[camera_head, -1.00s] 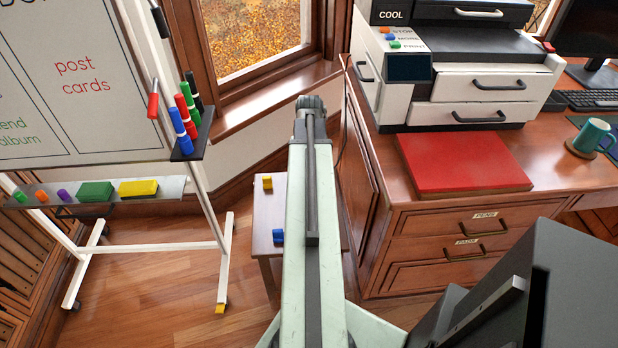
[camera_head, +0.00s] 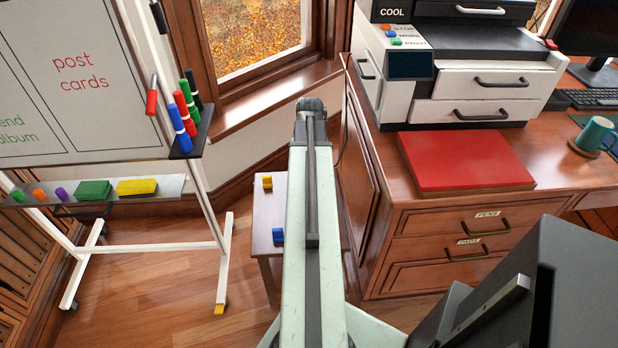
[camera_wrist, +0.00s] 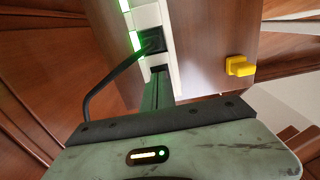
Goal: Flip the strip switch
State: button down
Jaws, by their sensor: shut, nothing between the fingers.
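The white power strip (camera_wrist: 148,16) lies on the small wooden table in the wrist view, running up out of the frame. Green-lit switches (camera_wrist: 135,41) show along its left side. A black plug (camera_wrist: 152,41) with a black cable (camera_wrist: 98,92) sits in it. My gripper (camera_wrist: 160,70) is shut and empty, with its narrow tip over the near end of the strip, just below the plug. I cannot tell whether it touches the strip. In the head view my arm hides the strip and the gripper.
A yellow block (camera_wrist: 240,66) sits right of the strip; a blue block (camera_head: 278,235) is also on the small table (camera_head: 268,210). The desk (camera_head: 400,225) with a printer stands close on the right. A whiteboard stand (camera_head: 205,205) is left. Floor between is clear.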

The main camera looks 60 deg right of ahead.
jog(key=shift+f, duration=0.3)
jog(key=shift+r, duration=0.1)
notch_tip(320, 180, up, 7)
jog(key=p, duration=0.6)
jog(key=shift+p, duration=0.3)
